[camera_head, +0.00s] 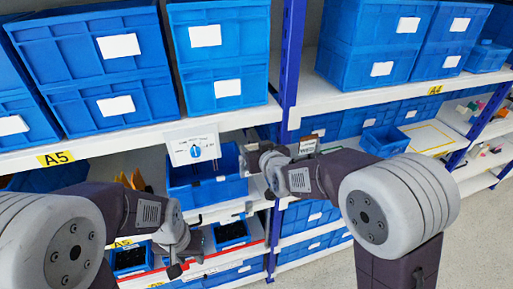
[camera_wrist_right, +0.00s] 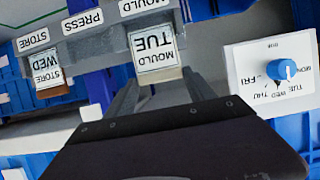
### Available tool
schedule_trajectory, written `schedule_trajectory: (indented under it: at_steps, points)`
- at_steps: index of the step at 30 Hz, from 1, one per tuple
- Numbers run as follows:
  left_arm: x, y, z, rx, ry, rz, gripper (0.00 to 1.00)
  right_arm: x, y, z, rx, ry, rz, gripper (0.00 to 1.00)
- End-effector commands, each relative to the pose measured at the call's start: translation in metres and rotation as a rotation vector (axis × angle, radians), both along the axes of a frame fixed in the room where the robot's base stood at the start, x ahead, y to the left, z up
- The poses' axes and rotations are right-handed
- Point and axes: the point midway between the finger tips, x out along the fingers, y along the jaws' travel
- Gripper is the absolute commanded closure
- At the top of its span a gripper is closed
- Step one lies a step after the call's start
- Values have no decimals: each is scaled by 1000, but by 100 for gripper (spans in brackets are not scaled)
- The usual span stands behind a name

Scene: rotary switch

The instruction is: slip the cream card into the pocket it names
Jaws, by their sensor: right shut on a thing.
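In the right wrist view, which is upside down, my right gripper (camera_wrist_right: 157,84) is shut on a cream card (camera_wrist_right: 153,50) reading MOULD and TUE. The card is at the grey pocket rail (camera_wrist_right: 95,40), in line with the pocket label MOULD (camera_wrist_right: 140,6); how far it sits inside cannot be told. A brown-edged card (camera_wrist_right: 48,72) reading STORE and WED stands at the STORE pocket. The blue rotary knob (camera_wrist_right: 282,69) is on a white panel marked with weekdays. My right gripper (camera_head: 264,162) is right of this panel (camera_head: 193,146). My left gripper (camera_head: 176,262) hangs low; its jaws are unclear.
Blue crates (camera_head: 228,55) fill the upper shelf. A blue bin (camera_head: 207,187) stands below the dial panel. A blue shelf post (camera_head: 291,55) rises behind my right gripper. A PRESS label (camera_wrist_right: 82,21) marks the pocket between STORE and MOULD.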

Motion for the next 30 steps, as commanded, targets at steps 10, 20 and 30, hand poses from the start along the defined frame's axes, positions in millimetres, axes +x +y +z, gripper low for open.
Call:
schedule_trajectory:
  at_steps: [10, 20, 30]
  points:
    - [0, 0, -4, 0, 0, 0, 64, 0, 0, -3, 0, -1, 0, 75]
    - [0, 0, -4, 0, 0, 0, 64, 0, 0, -3, 0, 0, 0, 12]
    - [0, 0, -22, 0, 0, 0, 64, -34, -11, 10, 4, -5, 0, 12]
